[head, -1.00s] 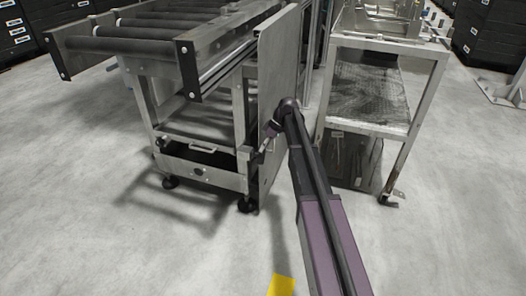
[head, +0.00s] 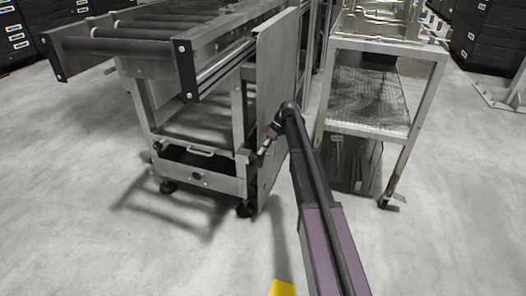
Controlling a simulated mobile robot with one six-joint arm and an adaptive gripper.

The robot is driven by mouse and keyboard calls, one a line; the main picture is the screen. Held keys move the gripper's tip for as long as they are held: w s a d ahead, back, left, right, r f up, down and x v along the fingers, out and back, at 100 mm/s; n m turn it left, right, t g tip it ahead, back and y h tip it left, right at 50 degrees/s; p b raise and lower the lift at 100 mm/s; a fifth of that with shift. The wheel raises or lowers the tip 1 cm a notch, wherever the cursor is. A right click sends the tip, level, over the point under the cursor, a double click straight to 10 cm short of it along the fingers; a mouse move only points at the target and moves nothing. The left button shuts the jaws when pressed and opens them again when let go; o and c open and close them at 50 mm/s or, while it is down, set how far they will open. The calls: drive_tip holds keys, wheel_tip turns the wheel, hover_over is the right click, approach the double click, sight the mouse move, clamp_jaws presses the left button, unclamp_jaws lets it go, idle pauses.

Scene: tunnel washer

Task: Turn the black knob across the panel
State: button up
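A small dark round spot, possibly the black knob (head: 196,177), shows on the grey lower front panel (head: 226,184) of the roller conveyor frame. It is too small to tell its shape or setting. My arm reaches forward from the bottom of the view and bends left in front of an upright metal plate. My gripper (head: 254,160) is small and dark at the arm's end, by the right end of the panel, to the right of the dark spot and a little higher. Its fingers are too small to tell apart, and I cannot tell whether it touches the frame.
The upright metal plate (head: 278,75) stands close beside my gripper. A handle (head: 202,151) sits above the panel. The roller conveyor (head: 135,45) overhangs at upper left. A metal cart (head: 430,85) stands at right. The grey floor in front is clear, with a yellow patch (head: 281,288).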

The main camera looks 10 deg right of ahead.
sight(258, 156)
drive_tip(key=shift+s+a+r+p, duration=0.1)
drive_tip(key=shift+r+p, duration=0.05)
drive_tip(key=shift+p, duration=0.2)
